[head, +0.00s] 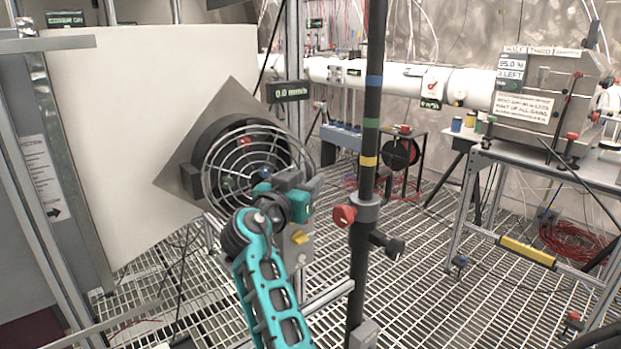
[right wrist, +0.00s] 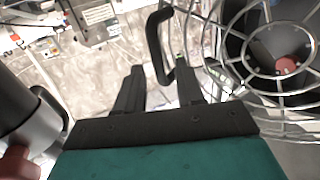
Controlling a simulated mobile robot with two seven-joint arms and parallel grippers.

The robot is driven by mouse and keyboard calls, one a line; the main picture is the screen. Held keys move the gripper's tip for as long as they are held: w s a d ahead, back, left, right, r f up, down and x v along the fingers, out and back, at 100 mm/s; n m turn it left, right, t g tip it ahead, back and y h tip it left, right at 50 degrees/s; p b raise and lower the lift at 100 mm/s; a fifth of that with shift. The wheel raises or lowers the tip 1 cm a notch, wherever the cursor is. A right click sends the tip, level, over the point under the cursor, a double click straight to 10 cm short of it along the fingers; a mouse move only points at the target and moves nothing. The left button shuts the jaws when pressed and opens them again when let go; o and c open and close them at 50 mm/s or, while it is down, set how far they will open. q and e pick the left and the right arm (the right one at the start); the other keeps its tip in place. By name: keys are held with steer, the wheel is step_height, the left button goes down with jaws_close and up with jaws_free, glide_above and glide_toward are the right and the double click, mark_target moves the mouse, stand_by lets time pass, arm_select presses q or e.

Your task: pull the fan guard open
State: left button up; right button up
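The fan guard (head: 228,141) is a round wire cage in front of a dark fan with a red part, left of centre in the head view. It also shows at the right of the right wrist view (right wrist: 238,72). A black loop handle (right wrist: 154,42) stands at the guard's left side there. My right gripper (head: 303,183) is at the guard's lower right side. In the right wrist view its two dark fingers (right wrist: 160,78) are apart, with the handle's lower end between them, close to the right finger. I cannot tell whether they touch. My left gripper is not in view.
A black pole (head: 370,120) with coloured bands and a red knob (head: 344,216) stands close right of my right arm. A large pale panel (head: 125,130) is at the left. A metal workbench (head: 545,170) stands at the right. The grated floor between has free room.

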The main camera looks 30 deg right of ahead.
steer(key=shift+d, duration=0.1)
steer(key=shift+c, duration=0.5)
jaws_close()
stand_by(0.3)
